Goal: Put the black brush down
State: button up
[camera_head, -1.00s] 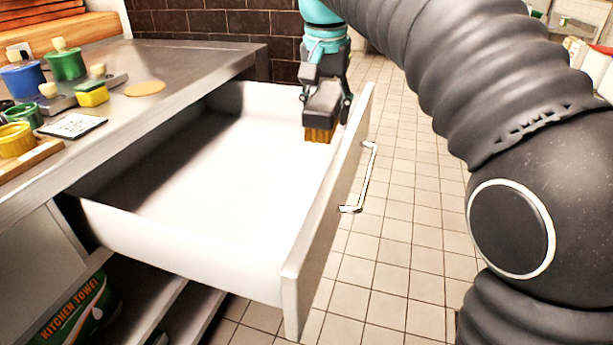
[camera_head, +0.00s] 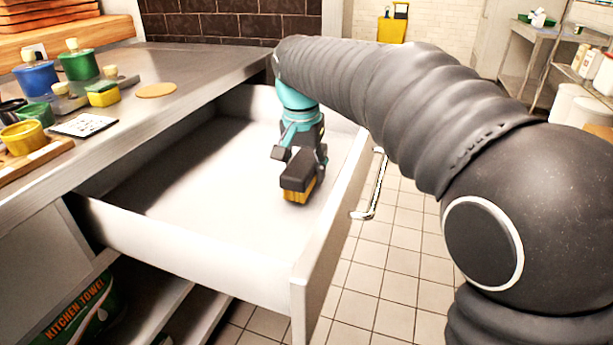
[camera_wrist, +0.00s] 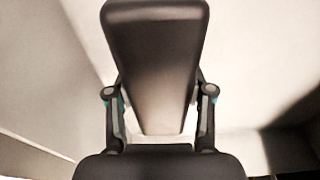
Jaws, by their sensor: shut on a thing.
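The black brush (camera_head: 297,184) has a dark block and yellow-orange bristles pointing down. My gripper (camera_head: 302,160) is shut on it and holds it inside the open white drawer (camera_head: 190,240), near the drawer's front panel. The bristles look close to the drawer floor, but I cannot tell whether they touch it. In the wrist view the brush (camera_wrist: 155,65) fills the middle between the two fingers (camera_wrist: 158,110), and its bristles are hidden there.
The drawer is otherwise empty, with free floor to the left of the brush. Its front panel (camera_head: 330,235) has a metal handle (camera_head: 377,185).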

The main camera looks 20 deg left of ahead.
aim_at(303, 162)
jog(key=shift+f, duration=0.75)
jog(key=shift+f, duration=0.1)
jog(key=shift+f, duration=0.15)
jog(key=o, duration=1)
jog(key=r, duration=0.4)
jog(key=s+r+p, duration=0.1)
jog(key=r, duration=0.7)
jog(key=shift+s+a+r, duration=0.1)
jog(key=shift+s, duration=0.3)
